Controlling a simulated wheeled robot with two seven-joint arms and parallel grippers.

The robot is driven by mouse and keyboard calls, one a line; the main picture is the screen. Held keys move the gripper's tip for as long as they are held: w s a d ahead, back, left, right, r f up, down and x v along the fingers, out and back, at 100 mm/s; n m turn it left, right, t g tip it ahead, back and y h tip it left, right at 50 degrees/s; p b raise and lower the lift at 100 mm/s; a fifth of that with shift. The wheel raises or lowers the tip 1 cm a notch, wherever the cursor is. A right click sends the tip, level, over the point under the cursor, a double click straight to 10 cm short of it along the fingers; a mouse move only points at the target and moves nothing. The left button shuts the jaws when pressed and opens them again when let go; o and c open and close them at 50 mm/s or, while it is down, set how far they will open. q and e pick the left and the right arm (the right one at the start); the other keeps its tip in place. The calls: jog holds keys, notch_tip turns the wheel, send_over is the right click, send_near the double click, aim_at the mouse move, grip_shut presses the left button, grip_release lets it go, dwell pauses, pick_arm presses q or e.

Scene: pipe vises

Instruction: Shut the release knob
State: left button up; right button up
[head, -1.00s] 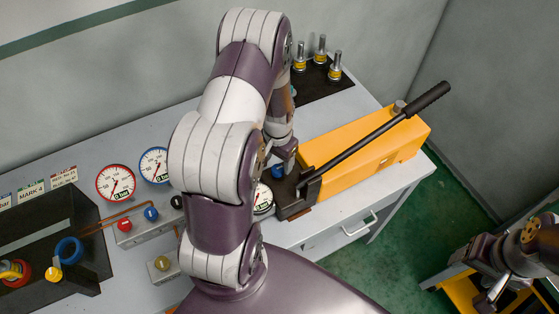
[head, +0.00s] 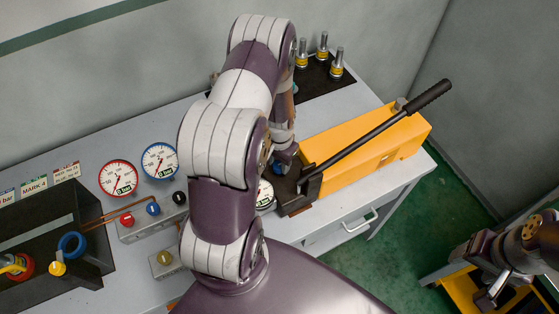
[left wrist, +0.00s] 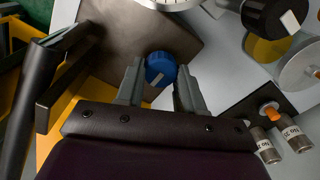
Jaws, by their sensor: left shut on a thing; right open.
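The release knob (left wrist: 160,68) is a blue ribbed knob with a pale mark, at the front end of the orange pump (head: 345,150). My left gripper (left wrist: 160,88) has its two fingers on either side of the knob in the left wrist view and is shut on it. In the head view my left gripper (head: 284,160) is at the pump's dark front block (head: 297,198), and the knob is mostly hidden behind it. The black pump lever (head: 375,135) slants up to the right. My right gripper (head: 490,296) is open and empty at the lower right.
A white gauge (head: 265,194) sits just left of the pump block. Several metal fittings stand on a black mat (head: 318,84) behind. A valve block (head: 150,218) with red, blue and black knobs is to the left. The green floor lies beyond the bench's right edge.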

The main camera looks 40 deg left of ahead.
pick_arm(q)
jog(key=m, duration=0.4)
jog(key=shift+b, duration=0.3)
jog(key=m, duration=0.4)
jog(key=shift+m, duration=0.3)
jog(key=m+b, duration=0.1)
jog(key=m, duration=0.3)
jog(key=shift+r+m, duration=0.1)
jog(key=shift+m, duration=2.4)
jog(key=o, duration=1)
jog(key=shift+o, duration=0.2)
jog(key=shift+s, duration=0.1)
